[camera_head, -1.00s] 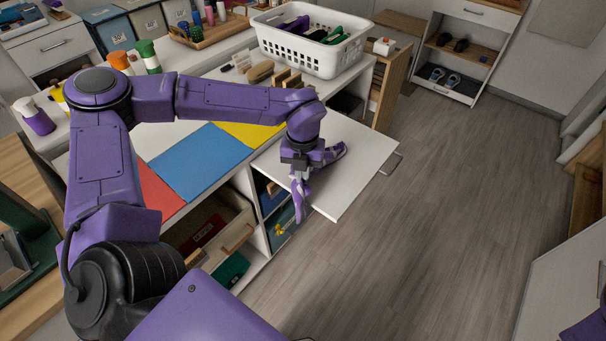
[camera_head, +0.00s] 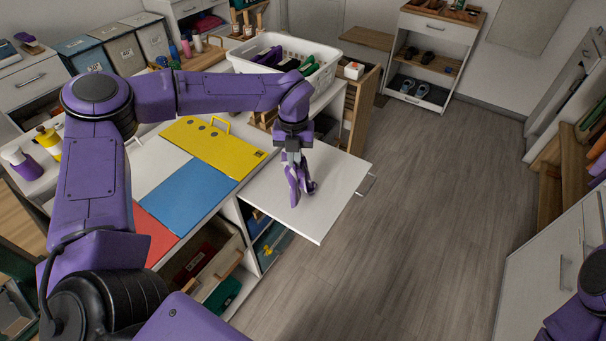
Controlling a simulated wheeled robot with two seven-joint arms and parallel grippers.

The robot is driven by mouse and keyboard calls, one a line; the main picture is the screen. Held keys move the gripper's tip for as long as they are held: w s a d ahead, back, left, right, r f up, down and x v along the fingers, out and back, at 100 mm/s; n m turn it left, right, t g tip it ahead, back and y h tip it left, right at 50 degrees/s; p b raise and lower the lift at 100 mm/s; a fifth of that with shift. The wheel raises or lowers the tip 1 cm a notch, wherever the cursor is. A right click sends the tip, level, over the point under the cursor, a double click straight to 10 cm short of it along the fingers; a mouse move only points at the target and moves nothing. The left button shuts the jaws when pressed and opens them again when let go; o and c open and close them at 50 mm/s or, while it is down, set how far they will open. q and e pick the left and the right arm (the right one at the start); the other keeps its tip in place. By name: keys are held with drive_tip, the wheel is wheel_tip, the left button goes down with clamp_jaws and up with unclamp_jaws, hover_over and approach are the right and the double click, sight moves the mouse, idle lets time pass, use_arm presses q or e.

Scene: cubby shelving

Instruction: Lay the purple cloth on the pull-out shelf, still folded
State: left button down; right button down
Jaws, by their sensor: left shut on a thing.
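The purple cloth (camera_head: 295,188) hangs from my left gripper (camera_head: 293,158) in a narrow, bunched shape. The gripper points down and is shut on the cloth's upper part. The white pull-out shelf (camera_head: 325,205) sticks out from the right side of the cubby unit, flat and otherwise bare. The cloth is over the middle of the shelf; I cannot tell whether its lower end touches the surface. My right gripper is not in view; only a piece of my right arm shows at the lower right edge.
Red, blue, white and yellow panels (camera_head: 215,146) lie on the worktop beside the shelf. A white basket (camera_head: 318,78) with dark and green items stands behind. A drawer (camera_head: 207,268) is open below the worktop. The floor (camera_head: 420,220) to the right is clear.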

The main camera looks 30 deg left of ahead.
use_arm(q)
drive_tip(key=w+a+f+b, duration=0.1)
drive_tip(key=w, duration=0.9)
drive_tip(key=shift+w+a, duration=0.15)
drive_tip(key=shift+a, duration=0.15)
drive_tip(key=shift+a, duration=0.1)
